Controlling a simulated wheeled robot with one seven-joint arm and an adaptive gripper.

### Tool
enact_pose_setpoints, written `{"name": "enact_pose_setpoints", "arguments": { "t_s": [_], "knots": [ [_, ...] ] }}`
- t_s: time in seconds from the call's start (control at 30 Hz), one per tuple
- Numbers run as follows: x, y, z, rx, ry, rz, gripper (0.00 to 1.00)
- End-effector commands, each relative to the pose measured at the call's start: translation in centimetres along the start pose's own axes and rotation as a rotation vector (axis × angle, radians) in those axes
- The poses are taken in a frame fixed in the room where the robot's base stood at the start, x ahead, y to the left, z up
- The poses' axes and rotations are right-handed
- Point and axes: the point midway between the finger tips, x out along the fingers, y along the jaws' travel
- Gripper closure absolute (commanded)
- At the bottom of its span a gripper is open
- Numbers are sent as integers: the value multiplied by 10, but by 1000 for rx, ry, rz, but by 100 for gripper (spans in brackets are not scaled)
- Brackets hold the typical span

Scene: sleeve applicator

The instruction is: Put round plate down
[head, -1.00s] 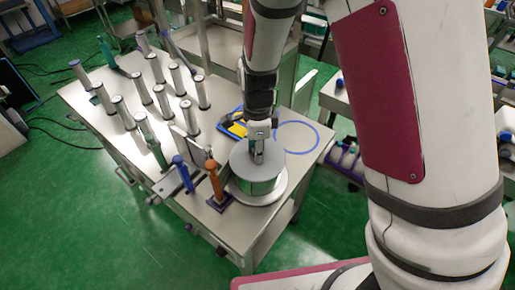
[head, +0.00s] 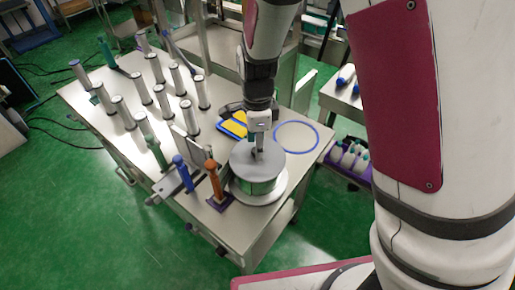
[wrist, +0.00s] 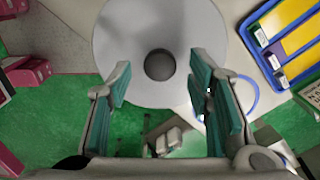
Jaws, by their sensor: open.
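The round plate (head: 246,157) is a grey disc with a dark knob or hole at its centre. In the head view it lies level on top of a shiny metal cylinder (head: 262,187), which stands on a wider pale round base (head: 270,199) at the table's near right corner. My gripper (head: 258,150) is above the plate's middle. In the wrist view the plate (wrist: 160,88) fills the upper middle, and my gripper (wrist: 164,85) has its green-padded fingers spread wide, clear of the dark centre piece (wrist: 159,65).
A blue ring (head: 297,137) is marked on the bare table top to the right. A blue and yellow tray (head: 233,125) lies behind the plate. Orange (head: 212,180) and blue (head: 182,172) handles stand close at left. Several upright metal cylinders (head: 161,97) fill the table's left half.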

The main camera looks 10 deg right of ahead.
Motion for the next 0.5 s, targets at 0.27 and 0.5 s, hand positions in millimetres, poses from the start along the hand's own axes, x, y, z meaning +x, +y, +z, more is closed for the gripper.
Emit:
{"name": "enact_pose_setpoints", "arguments": {
  "t_s": [0.27, 0.5],
  "knots": [
    [-59, -1, 1, 0, -2, -4, 54],
    [-88, -1, 0, 1, -1, -2, 54]
  ]
}}
